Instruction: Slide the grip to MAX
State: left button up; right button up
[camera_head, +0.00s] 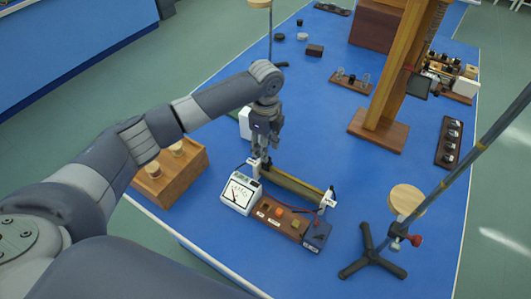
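A slide rheostat lies on the blue bench, with a long olive-brown tube (293,185) between two pale end supports. The far-left support (254,167) is close to my gripper and the near-right support (327,200) stands clear. My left gripper (261,157) points down at the far-left end of the tube. The sliding grip cannot be told apart there, and the fingers are too small and overlapped to show whether they hold it. No MAX marking is readable. My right gripper is out of view.
A white dial meter (240,193) and a wooden board (275,220) with coloured blocks and a dark box (316,236) stand in front of the tube. A tripod stand (370,255) is at right, a wooden block with pegs (172,175) at left, and a wooden post (395,85) behind.

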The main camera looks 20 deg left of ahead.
pick_arm(q)
notch_tip(320, 180, up, 8)
jog(key=shift+f, duration=0.15)
jog(key=shift+a, duration=0.1)
dwell(0.5)
